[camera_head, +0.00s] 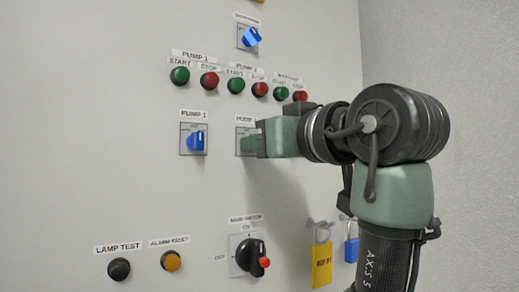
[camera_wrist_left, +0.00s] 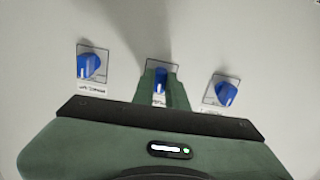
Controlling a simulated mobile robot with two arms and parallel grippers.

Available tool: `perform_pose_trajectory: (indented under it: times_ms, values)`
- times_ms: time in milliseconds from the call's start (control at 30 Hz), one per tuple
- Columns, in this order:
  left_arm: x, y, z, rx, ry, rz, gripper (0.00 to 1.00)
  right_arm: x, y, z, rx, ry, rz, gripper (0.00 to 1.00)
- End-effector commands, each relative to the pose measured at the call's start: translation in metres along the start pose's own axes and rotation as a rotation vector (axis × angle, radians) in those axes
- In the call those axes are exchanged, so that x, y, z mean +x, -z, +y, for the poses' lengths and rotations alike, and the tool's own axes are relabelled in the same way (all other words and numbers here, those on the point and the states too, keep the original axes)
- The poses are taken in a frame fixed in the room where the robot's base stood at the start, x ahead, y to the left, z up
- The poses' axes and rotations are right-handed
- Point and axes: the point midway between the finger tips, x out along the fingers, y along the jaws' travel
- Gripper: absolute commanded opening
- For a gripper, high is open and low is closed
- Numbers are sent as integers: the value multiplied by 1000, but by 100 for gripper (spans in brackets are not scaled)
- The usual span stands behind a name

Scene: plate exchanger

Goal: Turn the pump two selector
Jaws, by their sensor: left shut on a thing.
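The pump two selector shows as a blue knob (camera_wrist_left: 160,86) on a small plate in the middle of the left wrist view. In the head view its plate (camera_head: 240,144) peeks out under a partly covered PUMP label, and its knob is hidden by my gripper. My left gripper (camera_head: 251,143) is at the panel there. In the left wrist view its two green fingers (camera_wrist_left: 160,92) stand on either side of the blue knob and are shut on it. My right gripper is not in view.
The blue PUMP 1 selector (camera_head: 197,141) is just left of my gripper. A row of green and red buttons (camera_head: 235,86) runs above. The black main switch (camera_head: 250,257) is below, with a yellow tag (camera_head: 321,264) and blue padlock (camera_head: 351,249) to its right.

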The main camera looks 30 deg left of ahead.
Motion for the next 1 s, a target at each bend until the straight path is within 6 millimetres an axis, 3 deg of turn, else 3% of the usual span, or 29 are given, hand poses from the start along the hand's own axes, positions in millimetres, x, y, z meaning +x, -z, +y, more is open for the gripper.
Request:
perform_pose_trajectory:
  times_ms: [633, 667, 700, 1000]
  values:
    - [0, 4, 0, 52, -1, 10, 0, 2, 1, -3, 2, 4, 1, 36]
    - [0, 4, 0, 52, -1, 9, 22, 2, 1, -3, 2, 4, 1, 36]
    - [0, 4, 0, 52, -1, 9, 33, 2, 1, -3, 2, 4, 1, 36]
    - [0, 2, 0, 52, 0, 5, 35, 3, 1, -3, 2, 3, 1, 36]
